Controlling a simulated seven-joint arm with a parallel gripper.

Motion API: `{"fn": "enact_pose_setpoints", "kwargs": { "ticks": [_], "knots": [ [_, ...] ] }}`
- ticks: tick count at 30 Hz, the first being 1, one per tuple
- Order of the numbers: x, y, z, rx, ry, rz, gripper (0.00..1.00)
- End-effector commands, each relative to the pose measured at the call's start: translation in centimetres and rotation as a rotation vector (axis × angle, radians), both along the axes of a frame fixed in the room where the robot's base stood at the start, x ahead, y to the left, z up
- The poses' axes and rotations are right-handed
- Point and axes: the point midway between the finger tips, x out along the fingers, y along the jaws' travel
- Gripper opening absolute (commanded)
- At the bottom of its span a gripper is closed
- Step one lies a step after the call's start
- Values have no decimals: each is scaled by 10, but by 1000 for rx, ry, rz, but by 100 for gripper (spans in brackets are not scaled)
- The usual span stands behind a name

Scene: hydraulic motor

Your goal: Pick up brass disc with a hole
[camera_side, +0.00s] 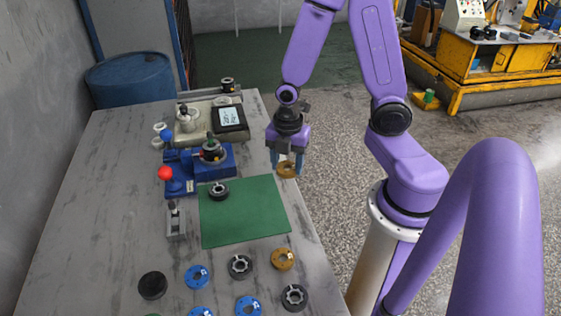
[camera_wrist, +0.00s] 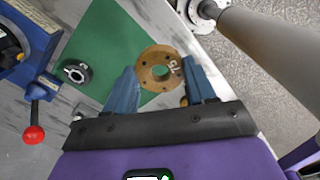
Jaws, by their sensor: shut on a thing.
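A brass disc with a hole (camera_side: 288,172) is between the blue fingertips of my gripper (camera_side: 287,164), which is shut on it. The disc is held up near the table's right edge, beyond the right side of the green mat. In the wrist view the disc (camera_wrist: 158,53) shows its face with a central hole, several small holes and a pale marking. The fingers of my gripper (camera_wrist: 160,74) stand on its left and right sides. A second brass-coloured disc (camera_side: 283,252) lies on the table at the front right.
The green mat (camera_side: 245,225) is mostly bare, with a dark ring part (camera_side: 218,190) at its upper left. A blue fixture (camera_side: 188,163) with a red-knobbed lever (camera_side: 165,173) stands left. A scale-like device (camera_side: 231,117) stands behind. Several blue and dark discs lie in front.

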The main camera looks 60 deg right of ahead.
Motion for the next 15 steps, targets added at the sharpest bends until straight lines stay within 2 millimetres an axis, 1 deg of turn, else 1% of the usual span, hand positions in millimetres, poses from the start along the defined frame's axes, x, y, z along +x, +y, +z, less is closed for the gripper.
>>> {"fn": "enact_pose_setpoints", "kwargs": {
  "ticks": [9,15],
  "knots": [
    [-27,2,12,0,-2,1,15],
    [-39,3,18,0,-1,-1,15]
  ]
}}
